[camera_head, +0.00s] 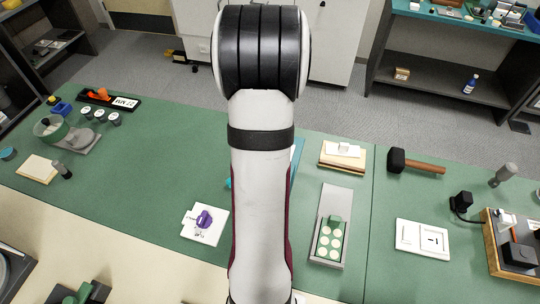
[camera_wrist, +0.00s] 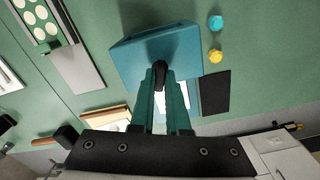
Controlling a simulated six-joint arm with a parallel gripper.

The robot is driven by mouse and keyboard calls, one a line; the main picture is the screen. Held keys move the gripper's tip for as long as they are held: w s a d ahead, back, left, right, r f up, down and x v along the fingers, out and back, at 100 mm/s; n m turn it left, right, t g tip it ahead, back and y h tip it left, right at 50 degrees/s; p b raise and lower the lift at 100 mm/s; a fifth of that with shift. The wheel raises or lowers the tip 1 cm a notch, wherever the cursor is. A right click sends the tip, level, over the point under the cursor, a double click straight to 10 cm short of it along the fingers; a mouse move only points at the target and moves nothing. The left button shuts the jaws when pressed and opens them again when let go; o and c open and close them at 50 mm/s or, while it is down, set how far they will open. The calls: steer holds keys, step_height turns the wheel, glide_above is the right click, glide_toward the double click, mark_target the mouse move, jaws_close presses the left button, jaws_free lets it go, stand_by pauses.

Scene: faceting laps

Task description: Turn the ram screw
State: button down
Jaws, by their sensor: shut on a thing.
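In the wrist view a blue block-like fixture (camera_wrist: 135,50) stands on the green bench. A black knob (camera_wrist: 160,70), which looks like the ram screw, is at its side. My gripper (camera_wrist: 161,76) has its green fingers closed around this black knob. The fingers hide part of the knob and of the fixture's base. In the head view my arm covers nearly all of the fixture; only a thin blue edge (camera_head: 297,157) shows beside the arm. My gripper is hidden there.
A cyan knob (camera_wrist: 215,23) and a yellow knob (camera_wrist: 215,56) lie beside the fixture, near a black pad (camera_wrist: 216,91).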

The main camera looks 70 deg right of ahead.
stand_by(0.4)
steer(key=n, duration=0.6)
steer(key=shift+n, duration=0.3)
steer(key=n, duration=0.3)
steer(key=shift+n, duration=0.3)
steer(key=n, duration=0.3)
steer(key=shift+n, duration=0.4)
steer(key=n, duration=0.4)
steer(key=shift+n, duration=2)
steer(key=c, duration=0.9)
jaws_free()
